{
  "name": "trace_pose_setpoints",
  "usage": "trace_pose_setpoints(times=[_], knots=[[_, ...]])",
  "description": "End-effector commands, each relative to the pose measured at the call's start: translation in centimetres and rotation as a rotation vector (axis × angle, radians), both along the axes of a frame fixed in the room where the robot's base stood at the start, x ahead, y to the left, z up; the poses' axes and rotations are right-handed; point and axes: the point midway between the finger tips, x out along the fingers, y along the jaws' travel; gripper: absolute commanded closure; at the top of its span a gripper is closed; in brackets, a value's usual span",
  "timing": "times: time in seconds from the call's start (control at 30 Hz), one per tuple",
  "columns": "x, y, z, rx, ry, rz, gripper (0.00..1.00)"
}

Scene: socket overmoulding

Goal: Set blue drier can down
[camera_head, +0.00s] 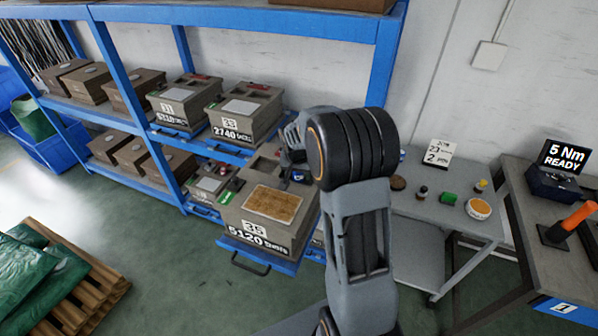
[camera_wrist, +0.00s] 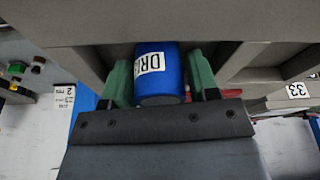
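The blue drier can (camera_wrist: 170,88), with a white label whose visible letters read "DRI", is between the green fingers of my gripper (camera_wrist: 159,80) in the wrist view. In the head view my gripper (camera_head: 291,160) is over the back part of the mould box marked 35 (camera_head: 236,215), partly behind my arm.
Box 35 stands on a pulled-out blue tray (camera_head: 262,256) with a brown plate (camera_head: 272,204) on top. The blue rack (camera_head: 126,88) holds several more boxes. A grey side table (camera_head: 430,210) at right carries small jars and a card. A bench (camera_head: 520,200) stands beyond it.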

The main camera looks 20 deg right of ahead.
Motion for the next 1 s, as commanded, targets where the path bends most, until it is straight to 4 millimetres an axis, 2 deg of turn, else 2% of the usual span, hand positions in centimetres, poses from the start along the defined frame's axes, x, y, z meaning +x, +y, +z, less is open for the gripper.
trace_pose_setpoints(times=[0.27, 0.7, 1.0], knots=[[0.0, 0.1, 0.8, 0.0, -0.002, 0.0, 0.45], [-1.8, 1.3, 8.6, -0.001, -0.005, 0.001, 0.45], [-2.8, 2.1, 11.8, 0.0, -0.004, 0.009, 0.45]])
